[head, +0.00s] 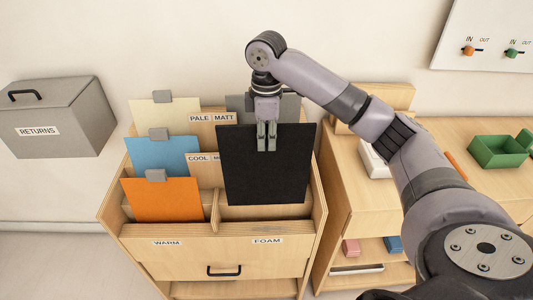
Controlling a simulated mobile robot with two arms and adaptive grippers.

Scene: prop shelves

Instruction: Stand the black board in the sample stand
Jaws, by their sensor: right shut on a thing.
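The black board (265,180) hangs upright from my right gripper (267,138), which is shut on its top edge. The board is over the right side of the wooden sample stand (118,217), in front of the section above the label FOAM. Its lower edge is near the bottom of that section; I cannot tell whether it touches. In the left side stand a cream board (165,115), a blue board (160,155) and an orange board (160,200), each with a grey tab. A grey board (290,108) is partly hidden behind my gripper. My left gripper is not in view.
A grey RETURNS box (60,120) is at the left. A wooden counter (440,175) with a green tray (497,152) is at the right, with small pink and blue blocks on a shelf below. A drawer (215,255) forms the stand's front.

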